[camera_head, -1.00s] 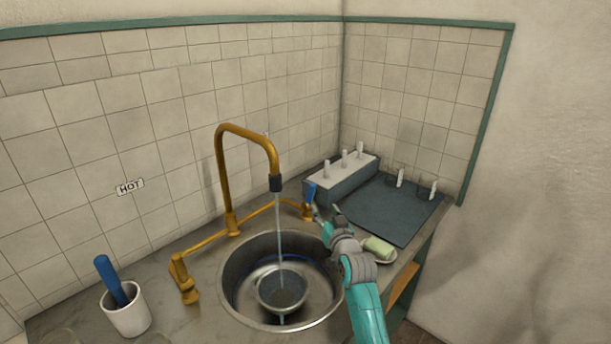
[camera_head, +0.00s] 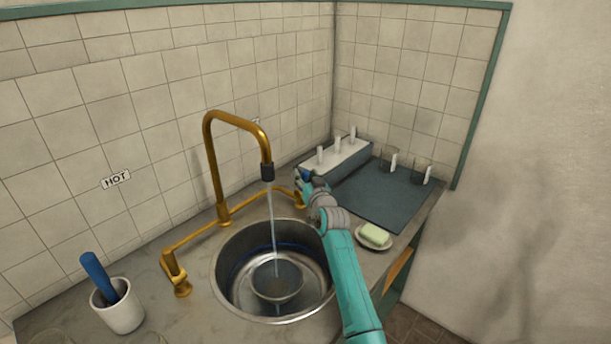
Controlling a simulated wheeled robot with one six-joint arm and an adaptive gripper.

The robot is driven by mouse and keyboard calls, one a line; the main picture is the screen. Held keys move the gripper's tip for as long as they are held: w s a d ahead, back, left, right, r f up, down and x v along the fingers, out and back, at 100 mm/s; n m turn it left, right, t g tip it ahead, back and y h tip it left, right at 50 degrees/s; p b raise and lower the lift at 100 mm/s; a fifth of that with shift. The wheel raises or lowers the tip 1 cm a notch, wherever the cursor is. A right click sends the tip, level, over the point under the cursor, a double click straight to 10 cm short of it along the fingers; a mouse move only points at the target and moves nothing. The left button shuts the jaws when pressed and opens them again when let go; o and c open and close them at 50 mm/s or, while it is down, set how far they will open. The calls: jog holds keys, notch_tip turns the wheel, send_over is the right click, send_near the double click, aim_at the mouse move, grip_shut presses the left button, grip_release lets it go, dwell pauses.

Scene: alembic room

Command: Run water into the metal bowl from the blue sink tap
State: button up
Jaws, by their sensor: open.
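The brass tap (camera_head: 262,140) arches over the round steel sink (camera_head: 222,290), and a thin stream of water (camera_head: 271,215) falls from its dark nozzle. The stream runs into the metal bowl (camera_head: 278,296), which stands upright on the sink floor. The bowl seems to hold some water, but its level is hard to tell. The blue tap handle (camera_head: 306,174) is at the right end of the brass pipe, mostly hidden by my gripper (camera_head: 307,184). My gripper is open at the handle; I cannot tell whether it touches it.
A rack with white pegs (camera_head: 336,157) and a dark mat (camera_head: 385,200) with glasses lie behind.

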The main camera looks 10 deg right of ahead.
jog(key=shift+w, duration=0.45)
grip_shut()
jog(key=shift+a, duration=0.1)
jog(key=shift+w+a+r+n+g, duration=0.2)
jog(key=shift+w+a+n+g, duration=0.1)
jog(key=shift+w+g, duration=0.1)
jog(key=shift+w+a+n+g, duration=0.35)
jog(key=shift+w+n+g, duration=0.15)
jog(key=shift+g, duration=0.4)
grip_release()
